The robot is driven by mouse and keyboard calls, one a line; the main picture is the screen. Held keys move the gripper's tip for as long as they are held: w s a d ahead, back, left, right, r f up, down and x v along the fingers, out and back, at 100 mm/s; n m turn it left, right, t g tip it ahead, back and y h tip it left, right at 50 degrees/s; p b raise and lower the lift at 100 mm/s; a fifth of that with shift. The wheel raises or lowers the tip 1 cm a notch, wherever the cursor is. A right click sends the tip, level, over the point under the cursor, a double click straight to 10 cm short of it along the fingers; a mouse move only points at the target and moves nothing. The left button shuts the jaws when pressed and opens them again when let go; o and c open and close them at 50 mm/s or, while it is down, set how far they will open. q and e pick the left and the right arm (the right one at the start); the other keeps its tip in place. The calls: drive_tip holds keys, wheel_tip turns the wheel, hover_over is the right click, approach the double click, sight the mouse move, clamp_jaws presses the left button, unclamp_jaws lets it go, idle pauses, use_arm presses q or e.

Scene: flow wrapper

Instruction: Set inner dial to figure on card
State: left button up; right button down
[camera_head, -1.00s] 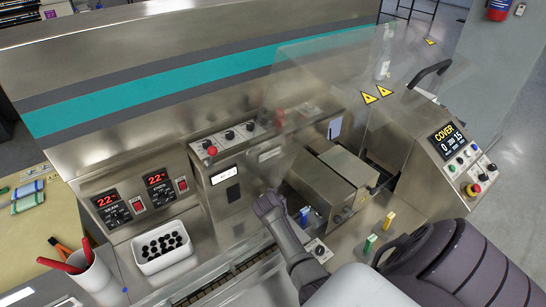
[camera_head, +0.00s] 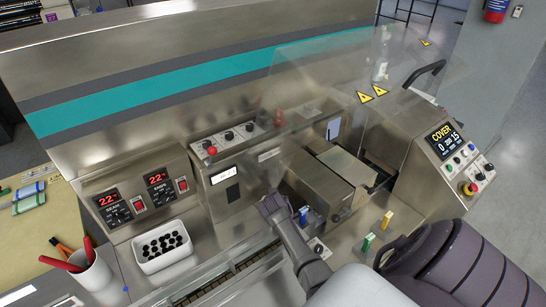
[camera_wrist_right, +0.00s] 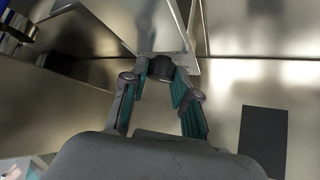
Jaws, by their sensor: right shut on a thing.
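My right gripper (camera_head: 272,205) reaches up from the bottom of the head view to the metal machine front, beside the box-shaped housing. In the right wrist view its two teal-padded fingers (camera_wrist_right: 160,92) are closed around a dark round knob (camera_wrist_right: 161,68) below a bright metal plate. The knob looks like a dial, but no scale or figure on it is readable. A small pale card-like panel (camera_head: 334,128) hangs at the back of the machine; its figure is too small to read. My left gripper is not in view.
A transparent cover (camera_head: 330,80) with warning labels rises behind the gripper. A control panel (camera_head: 450,150) reading COVER stands at right. A white bin (camera_head: 178,262) of black pieces and a pen cup (camera_head: 92,275) are at left. Yellow and green posts (camera_head: 386,220) stand right of the arm.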

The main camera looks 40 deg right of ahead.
drive_tip(key=shift+d+r+n+t+y, duration=0.15)
drive_tip(key=shift+n+t+y, duration=0.3)
drive_tip(key=shift+n+y, duration=0.5)
drive_tip(key=shift+d+f+n+t+y, duration=0.15)
drive_tip(key=shift+n+t+y, duration=0.35)
drive_tip(key=shift+n, duration=0.75)
drive_tip(key=shift+r, duration=0.1)
drive_tip(key=c, duration=1.3)
unclamp_jaws()
drive_tip(key=o, duration=0.4)
drive_tip(key=shift+w, duration=0.1)
drive_tip(key=v, duration=1.1)
drive_tip(key=shift+s+r, duration=0.25)
drive_tip(key=shift+s, duration=0.15)
